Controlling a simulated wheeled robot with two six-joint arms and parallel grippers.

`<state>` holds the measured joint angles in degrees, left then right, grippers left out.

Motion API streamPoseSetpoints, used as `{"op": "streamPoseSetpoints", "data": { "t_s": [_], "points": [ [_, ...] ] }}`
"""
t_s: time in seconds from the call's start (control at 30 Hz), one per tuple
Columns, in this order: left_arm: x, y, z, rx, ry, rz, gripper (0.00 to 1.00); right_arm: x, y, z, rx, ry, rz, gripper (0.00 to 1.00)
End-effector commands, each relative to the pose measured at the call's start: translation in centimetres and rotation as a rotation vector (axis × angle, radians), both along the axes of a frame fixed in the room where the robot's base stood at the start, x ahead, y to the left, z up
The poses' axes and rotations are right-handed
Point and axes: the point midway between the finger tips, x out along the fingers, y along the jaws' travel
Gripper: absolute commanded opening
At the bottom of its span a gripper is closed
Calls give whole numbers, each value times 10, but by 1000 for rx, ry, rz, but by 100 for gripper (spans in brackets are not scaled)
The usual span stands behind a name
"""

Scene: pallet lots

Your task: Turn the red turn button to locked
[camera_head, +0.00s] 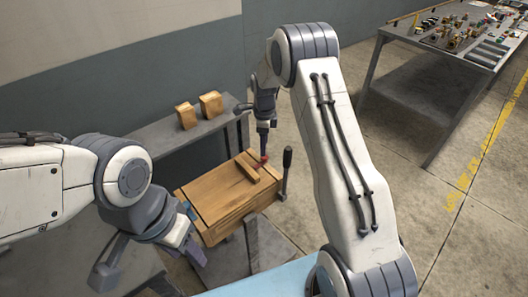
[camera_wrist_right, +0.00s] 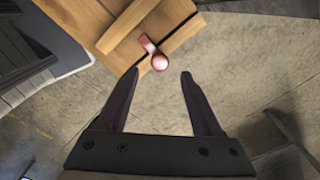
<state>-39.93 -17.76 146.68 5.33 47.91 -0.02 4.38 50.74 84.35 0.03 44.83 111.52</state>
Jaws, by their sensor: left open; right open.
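The red turn button (camera_head: 263,160) sits near the right edge of the wooden box's top (camera_head: 215,190), beside a raised wooden bar (camera_head: 247,171). In the right wrist view the button (camera_wrist_right: 160,62) shows a round red knob with a short reddish arm against the wood. My right gripper (camera_wrist_right: 160,74) is open, with its fingertips either side of the knob; I cannot tell whether they touch it. In the head view it hangs down over the button. My left gripper (camera_head: 150,264) is open and empty at the lower left, apart from the box.
A black-handled lever (camera_head: 287,158) stands at the box's right side, close to my right gripper. Two wooden blocks (camera_head: 186,115) (camera_head: 210,104) stand on a grey bench behind. A table with small parts (camera_head: 455,40) is at the far right. The floor between is clear.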

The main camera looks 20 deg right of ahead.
Motion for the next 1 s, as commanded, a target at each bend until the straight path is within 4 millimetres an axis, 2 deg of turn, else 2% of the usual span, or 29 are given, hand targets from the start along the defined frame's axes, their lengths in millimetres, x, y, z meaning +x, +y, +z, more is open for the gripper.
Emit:
{"op": "streamPoseSetpoints", "data": {
  "t_s": [0.1, 0.3, 0.47, 0.87, 0.97, 1.0],
  "points": [
    [0, 0, -3, 0, 0, 0, 50, 1, 0, 24, 0, -3, 0, 67],
    [0, 0, -4, 0, 0, 0, 50, 0, 1, 49, 0, -1, 0, 67],
    [0, 0, -4, 0, 0, 0, 50, 0, 1, 55, 0, 0, 0, 67],
    [0, 0, -4, 0, 0, 0, 50, 0, 1, 56, 0, 0, 3, 67],
    [0, 0, -3, 0, 0, 0, 50, -5, 13, 65, 2, -3, 68, 67],
    [0, 0, -2, 0, 0, 0, 50, -10, 23, 73, 3, -6, 131, 67]
  ]
}}
